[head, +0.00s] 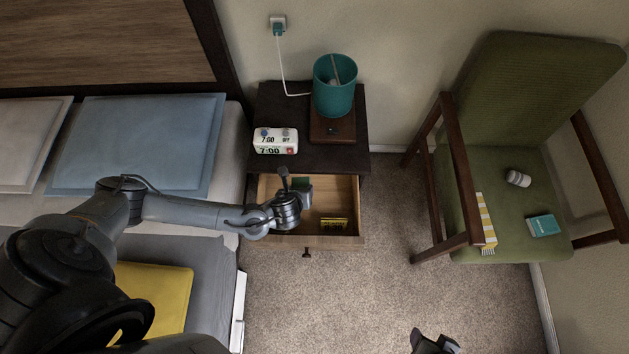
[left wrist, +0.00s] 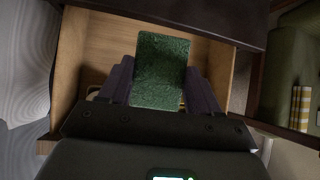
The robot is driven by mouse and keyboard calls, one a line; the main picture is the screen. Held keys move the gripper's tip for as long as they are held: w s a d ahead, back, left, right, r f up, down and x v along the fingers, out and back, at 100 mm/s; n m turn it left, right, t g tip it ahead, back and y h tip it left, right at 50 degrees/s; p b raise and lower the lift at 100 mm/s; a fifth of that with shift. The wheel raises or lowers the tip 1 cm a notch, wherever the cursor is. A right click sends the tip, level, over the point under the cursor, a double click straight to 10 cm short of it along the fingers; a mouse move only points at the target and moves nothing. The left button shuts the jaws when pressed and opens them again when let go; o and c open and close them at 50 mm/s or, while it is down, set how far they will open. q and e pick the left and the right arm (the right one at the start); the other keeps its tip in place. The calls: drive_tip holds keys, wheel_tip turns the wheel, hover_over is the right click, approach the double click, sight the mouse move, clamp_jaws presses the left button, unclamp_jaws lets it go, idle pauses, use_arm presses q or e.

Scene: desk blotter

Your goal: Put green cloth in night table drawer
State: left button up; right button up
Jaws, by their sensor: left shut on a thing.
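The night table (head: 350,160) has its wooden drawer (head: 344,243) pulled open. My left gripper (head: 298,185) is over the back left part of the open drawer, shut on the green cloth (head: 303,184). In the left wrist view the cloth (left wrist: 160,70) is a dark green, flat rectangle between the two fingers, with the drawer (left wrist: 100,35) behind it. I cannot tell whether the cloth touches the drawer bottom. My right gripper (head: 432,343) is at the bottom edge of the head view, over the carpet, too small and cut off to show its opening.
A yellow and black item (head: 333,224) lies in the drawer. An alarm clock (head: 275,141) and a teal lamp (head: 335,85) stand on the night table. A bed with a blue pillow (head: 140,140) is left; a green armchair (head: 510,165) is right. The carpet between is clear.

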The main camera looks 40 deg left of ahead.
use_arm(q)
drive_tip(key=f, duration=0.1)
drive_tip(key=f+g+b, duration=0.1)
drive_tip(key=w+f+b, duration=0.1)
drive_tip(key=shift+a, duration=0.25)
drive_tip(key=shift+w+a+f+g+b, duration=0.1)
drive_tip(key=shift+w+f+g+b, duration=0.2)
drive_tip(key=shift+g+b, duration=0.35)
wheel_tip(320, 180, down, 14)
drive_tip(key=b, duration=0.5)
drive_tip(key=w+a, duration=0.1)
drive_tip(key=w+a+b, duration=0.1)
drive_tip(key=w, duration=0.1)
drive_tip(key=shift+a+r, duration=0.1)
drive_tip(key=shift+r, duration=0.1)
drive_tip(key=shift+w+a+r, duration=0.1)
drive_tip(key=shift+w+a, duration=0.2)
drive_tip(key=shift+w, duration=0.15)
drive_tip(key=w, duration=0.1)
drive_tip(key=a+b, duration=0.1)
drive_tip(key=w+a, duration=0.1)
drive_tip(key=shift+w+f, duration=0.25)
drive_tip(key=shift+w, duration=0.1)
drive_tip(key=shift+f+b, duration=0.35)
drive_tip(key=shift+b, duration=0.05)
drive_tip(key=shift+s, duration=0.15)
use_arm(e)
wheel_tip(320, 180, down, 12)
